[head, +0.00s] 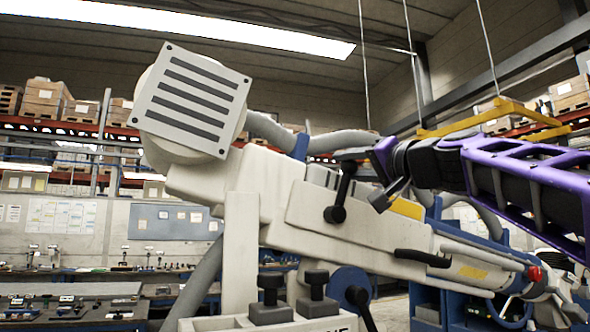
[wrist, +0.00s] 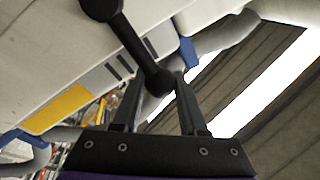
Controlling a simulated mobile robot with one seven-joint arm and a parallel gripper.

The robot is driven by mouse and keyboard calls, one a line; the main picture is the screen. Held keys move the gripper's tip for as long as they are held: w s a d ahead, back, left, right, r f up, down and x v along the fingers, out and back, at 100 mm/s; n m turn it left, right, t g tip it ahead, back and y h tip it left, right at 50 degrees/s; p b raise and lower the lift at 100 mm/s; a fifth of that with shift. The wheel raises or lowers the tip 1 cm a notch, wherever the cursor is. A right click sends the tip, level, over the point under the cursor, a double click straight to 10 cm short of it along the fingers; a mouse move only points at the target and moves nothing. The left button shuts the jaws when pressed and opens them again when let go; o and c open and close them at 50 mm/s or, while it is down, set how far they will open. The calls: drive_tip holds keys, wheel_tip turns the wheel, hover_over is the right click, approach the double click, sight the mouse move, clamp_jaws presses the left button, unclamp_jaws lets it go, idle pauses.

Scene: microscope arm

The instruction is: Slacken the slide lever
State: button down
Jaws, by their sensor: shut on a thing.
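The slide lever (head: 342,192) is a black bar with rounded ends on the side of the pale microscope arm (head: 345,225). In the head view its lower end sits at the arm's face and its bar rises steeply to my gripper (head: 364,172). In the wrist view the slide lever (wrist: 130,40) runs down from its round hub at the top to a rounded end between my two fingers. My gripper (wrist: 156,92) is shut on that free end. Part of the grip is hidden in the head view.
A second black handle (head: 422,257) sits lower on the microscope arm. Black knobs (head: 316,282) stand on the base in front. A grey slotted plate (head: 192,98) caps the arm's upper left end. A grey hose (head: 340,141) runs behind it. A yellow label (wrist: 58,109) marks the body.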

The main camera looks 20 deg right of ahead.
drive_tip(key=shift+c, duration=2.3)
unclamp_jaws()
drive_tip(key=b+v, duration=0.2)
drive_tip(key=v, duration=1.5)
drive_tip(key=shift+s, duration=0.25)
